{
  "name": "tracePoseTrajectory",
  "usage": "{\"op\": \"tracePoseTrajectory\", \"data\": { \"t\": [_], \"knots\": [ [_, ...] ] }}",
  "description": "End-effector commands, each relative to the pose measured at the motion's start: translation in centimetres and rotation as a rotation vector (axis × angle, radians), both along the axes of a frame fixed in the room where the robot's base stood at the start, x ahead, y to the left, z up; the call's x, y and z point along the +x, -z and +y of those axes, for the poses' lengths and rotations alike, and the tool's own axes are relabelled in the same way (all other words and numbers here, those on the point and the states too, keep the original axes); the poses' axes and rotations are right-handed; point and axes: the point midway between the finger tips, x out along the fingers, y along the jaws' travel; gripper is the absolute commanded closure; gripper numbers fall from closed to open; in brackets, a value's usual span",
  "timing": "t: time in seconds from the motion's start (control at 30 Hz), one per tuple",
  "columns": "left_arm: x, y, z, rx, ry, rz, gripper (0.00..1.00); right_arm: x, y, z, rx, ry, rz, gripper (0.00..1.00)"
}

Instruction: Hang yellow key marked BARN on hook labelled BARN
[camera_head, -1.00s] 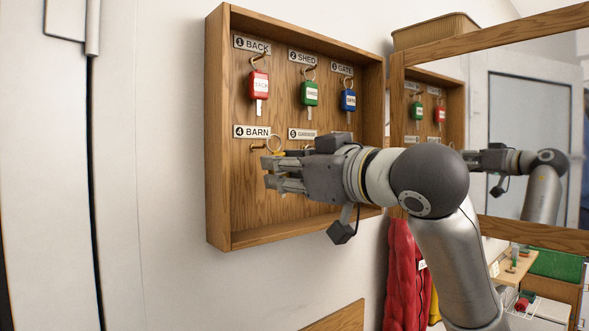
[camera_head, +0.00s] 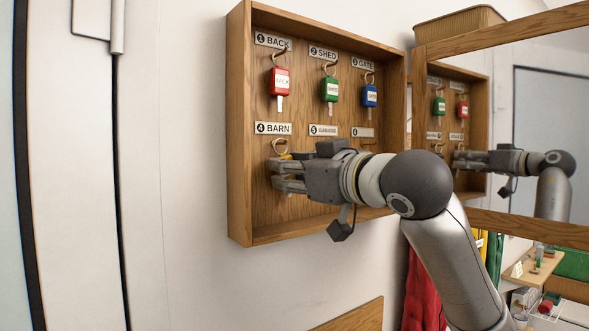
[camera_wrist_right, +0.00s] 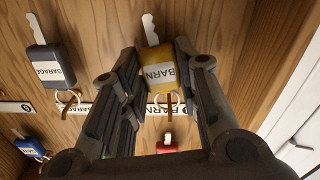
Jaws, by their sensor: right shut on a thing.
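The yellow key (camera_wrist_right: 159,76) has a BARN tag, and my right gripper (camera_wrist_right: 161,62) is shut on that tag in the right wrist view. In the head view my right gripper (camera_head: 275,174) is in front of the cabinet's lower left, and it mostly hides the key. The key's ring (camera_head: 280,146) shows just above the fingers, below the BARN label (camera_head: 273,128). The ring overlaps the BARN hook (camera_wrist_right: 175,106) in the right wrist view; I cannot tell for sure whether it is around it. My left gripper is not in view.
The wooden cabinet (camera_head: 239,130) holds a red key (camera_head: 280,82), a green key (camera_head: 330,89) and a blue key (camera_head: 370,95) in the top row. A grey GARAGE key (camera_wrist_right: 50,74) hangs beside the BARN place. A mirror frame (camera_head: 505,35) stands to the right.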

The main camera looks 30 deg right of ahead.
Motion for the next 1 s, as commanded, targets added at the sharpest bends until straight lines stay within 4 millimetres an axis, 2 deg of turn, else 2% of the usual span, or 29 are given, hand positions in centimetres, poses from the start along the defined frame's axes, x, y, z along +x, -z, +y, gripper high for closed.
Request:
{"op": "tracePoseTrajectory", "data": {
  "t": [0.47, 0.5, 0.67, 1.0],
  "knots": [
    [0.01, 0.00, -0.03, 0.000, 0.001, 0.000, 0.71, -0.02, -0.03, 0.00, 0.000, 0.000, -0.001, 0.92],
    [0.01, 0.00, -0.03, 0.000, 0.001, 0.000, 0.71, -0.02, -0.03, 0.00, 0.000, 0.000, -0.001, 0.66],
    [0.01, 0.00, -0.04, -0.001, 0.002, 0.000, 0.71, -0.03, -0.03, 0.00, 0.000, 0.000, -0.001, 0.46],
    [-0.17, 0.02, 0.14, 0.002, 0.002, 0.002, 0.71, -0.16, -0.01, -0.03, 0.000, 0.000, 0.000, 0.45]
  ]
}}
